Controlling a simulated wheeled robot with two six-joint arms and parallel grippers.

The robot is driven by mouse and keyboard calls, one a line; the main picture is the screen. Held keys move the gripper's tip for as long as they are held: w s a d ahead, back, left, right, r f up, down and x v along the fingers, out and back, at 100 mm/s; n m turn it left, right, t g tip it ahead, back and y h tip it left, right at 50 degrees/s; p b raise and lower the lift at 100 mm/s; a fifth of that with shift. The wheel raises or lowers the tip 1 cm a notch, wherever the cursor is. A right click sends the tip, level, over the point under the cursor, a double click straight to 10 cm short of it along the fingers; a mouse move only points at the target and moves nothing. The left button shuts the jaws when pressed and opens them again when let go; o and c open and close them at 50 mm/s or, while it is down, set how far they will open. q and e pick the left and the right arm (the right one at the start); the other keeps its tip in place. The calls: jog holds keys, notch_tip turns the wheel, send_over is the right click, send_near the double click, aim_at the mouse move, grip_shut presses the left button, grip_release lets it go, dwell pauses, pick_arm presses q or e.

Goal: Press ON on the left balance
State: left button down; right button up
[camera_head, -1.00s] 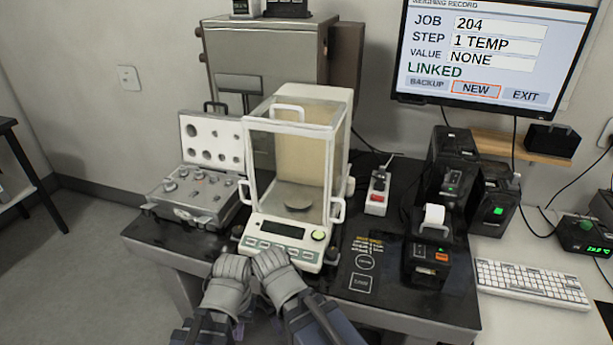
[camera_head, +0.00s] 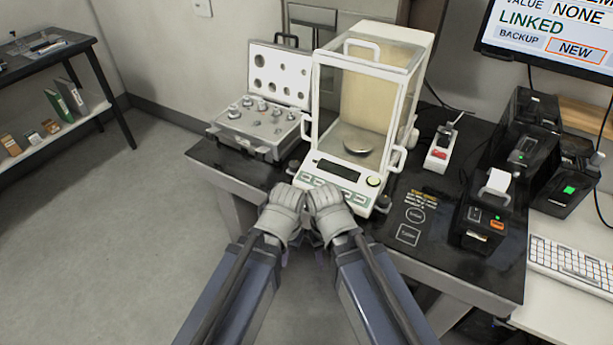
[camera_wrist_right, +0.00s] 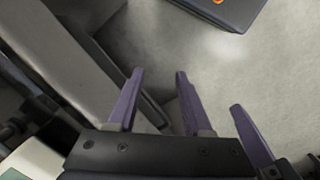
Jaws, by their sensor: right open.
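One balance (camera_head: 410,85) is in the head view, a white-framed glass box on the black table. Its round pan (camera_head: 357,146) sits inside. Its front panel has a dark display (camera_head: 346,171), a row of small buttons (camera_head: 331,188) and a round yellow-green button (camera_head: 374,181). My left gripper (camera_head: 285,205) and right gripper (camera_head: 328,203) are side by side just in front of the panel; in the head view their fingers are mostly hidden. In the right wrist view, the right gripper's purple fingers (camera_wrist_right: 158,72) are apart and empty. A third purple finger shows to their right.
An open weight case (camera_head: 258,128) stands left of the balance. A power strip (camera_head: 440,150), a printer (camera_head: 483,225) and other black devices stand right. A keyboard (camera_head: 572,265) is at far right. Open floor (camera_head: 150,240) lies left of the table.

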grip_shut()
dwell(0.3)
dwell(1.4)
